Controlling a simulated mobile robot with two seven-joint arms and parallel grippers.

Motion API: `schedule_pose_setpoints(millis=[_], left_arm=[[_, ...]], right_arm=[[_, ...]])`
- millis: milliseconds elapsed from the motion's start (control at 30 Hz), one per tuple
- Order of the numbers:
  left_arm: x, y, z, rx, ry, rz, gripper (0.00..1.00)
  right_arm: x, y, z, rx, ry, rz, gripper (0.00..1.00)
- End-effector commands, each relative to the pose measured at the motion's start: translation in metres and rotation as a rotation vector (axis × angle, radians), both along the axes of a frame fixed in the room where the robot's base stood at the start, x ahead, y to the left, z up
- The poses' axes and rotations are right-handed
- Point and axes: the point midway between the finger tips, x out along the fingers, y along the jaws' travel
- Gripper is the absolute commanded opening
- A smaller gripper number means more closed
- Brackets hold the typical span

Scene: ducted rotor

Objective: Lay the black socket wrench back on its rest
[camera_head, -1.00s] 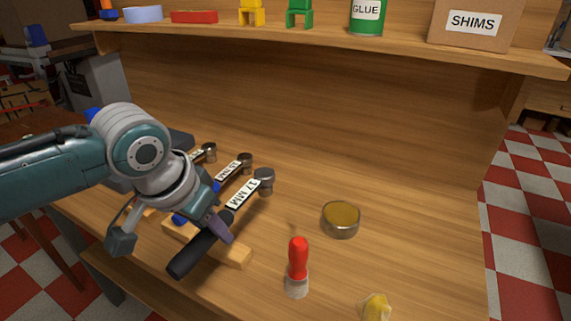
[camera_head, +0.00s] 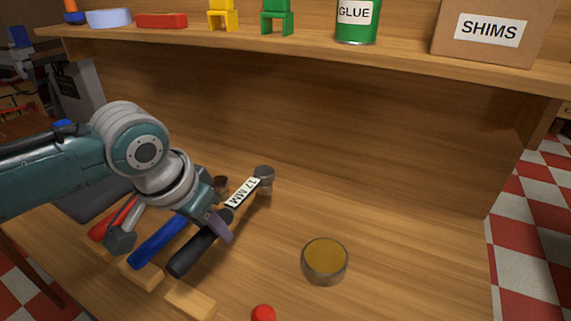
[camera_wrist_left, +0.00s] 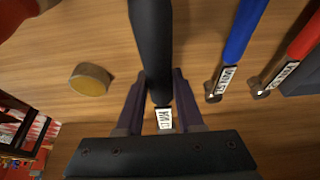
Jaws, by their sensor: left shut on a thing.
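The black socket wrench (camera_head: 193,252), labelled 17 MM, is in my left gripper (camera_head: 217,222). The gripper is shut on it near where the handle meets the label, and the wrench appears raised above the bench. Its socket head (camera_head: 264,173) points up and right in the head view. In the left wrist view the black handle (camera_wrist_left: 152,45) runs between the fingers of the gripper (camera_wrist_left: 160,95). A bare wooden rest block (camera_head: 190,302) lies below the handle end. My right gripper is not in view.
A blue-handled wrench (camera_head: 160,241) and a red-handled one (camera_head: 112,218) lie left of the black one, beside another wooden block (camera_head: 141,275). A round tin (camera_head: 325,261) stands to the right. A red knob (camera_head: 263,314) shows at the bottom edge. A shelf (camera_head: 300,52) spans the back.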

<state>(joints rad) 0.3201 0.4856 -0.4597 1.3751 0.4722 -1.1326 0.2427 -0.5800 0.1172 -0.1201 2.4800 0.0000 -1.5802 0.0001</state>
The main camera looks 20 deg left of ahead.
Motion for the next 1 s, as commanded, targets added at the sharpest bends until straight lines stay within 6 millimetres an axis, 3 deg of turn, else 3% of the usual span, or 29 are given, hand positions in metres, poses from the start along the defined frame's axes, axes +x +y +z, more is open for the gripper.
schedule_pose_setpoints(millis=[167, 600, 1000], left_arm=[[0.000, 0.000, 0.005, -0.002, -0.003, 0.001, 0.00], [0.000, 0.000, -0.049, -0.002, -0.004, 0.001, 0.00], [0.000, 0.000, -0.056, -0.001, -0.006, 0.000, 0.00]], right_arm=[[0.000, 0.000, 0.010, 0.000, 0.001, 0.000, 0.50], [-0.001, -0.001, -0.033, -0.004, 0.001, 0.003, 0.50], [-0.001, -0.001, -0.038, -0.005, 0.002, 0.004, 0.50]])
